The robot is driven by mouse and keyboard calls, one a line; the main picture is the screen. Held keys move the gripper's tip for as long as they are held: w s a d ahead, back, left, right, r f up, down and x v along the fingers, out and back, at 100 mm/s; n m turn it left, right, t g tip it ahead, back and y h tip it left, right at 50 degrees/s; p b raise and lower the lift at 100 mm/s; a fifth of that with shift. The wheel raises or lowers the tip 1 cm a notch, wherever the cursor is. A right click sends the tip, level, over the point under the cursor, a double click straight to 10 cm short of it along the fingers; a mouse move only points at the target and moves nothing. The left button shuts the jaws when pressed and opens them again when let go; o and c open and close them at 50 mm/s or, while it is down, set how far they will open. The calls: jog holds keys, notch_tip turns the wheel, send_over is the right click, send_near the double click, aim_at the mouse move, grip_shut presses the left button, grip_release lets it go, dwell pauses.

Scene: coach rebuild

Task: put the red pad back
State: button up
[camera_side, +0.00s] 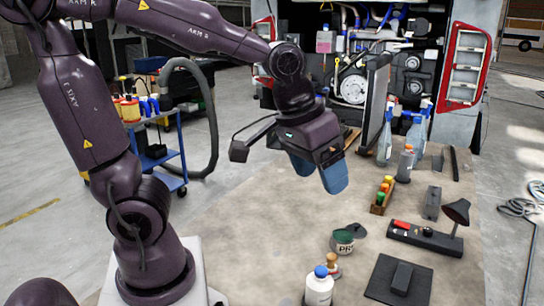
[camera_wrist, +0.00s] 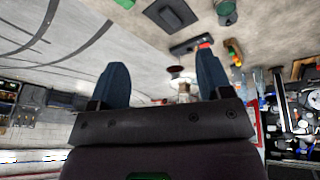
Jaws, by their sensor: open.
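A small red piece (camera_side: 401,224), which looks like the red pad, lies at the left end of a long black base (camera_side: 428,240) on the bench; its exact shape is too small to tell. Red also shows at the end of the black base (camera_wrist: 185,48) in the wrist view, as the red piece (camera_wrist: 205,42). My gripper (camera_side: 320,180) hangs in the air above the bench, left of and well above the black base. Its two blue fingers are apart with nothing between them; the wrist view shows the open gripper (camera_wrist: 161,72) too.
A dark lamp (camera_side: 456,212) stands at the base's right end. The bench's middle left is clear.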

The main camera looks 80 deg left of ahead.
jog(key=s+a+r+m+t, duration=0.1)
jog(key=s+r+m, duration=0.1)
jog(key=s, duration=0.5)
jog(key=shift+a+m+t+y, duration=0.3)
jog(key=shift+a, duration=0.05)
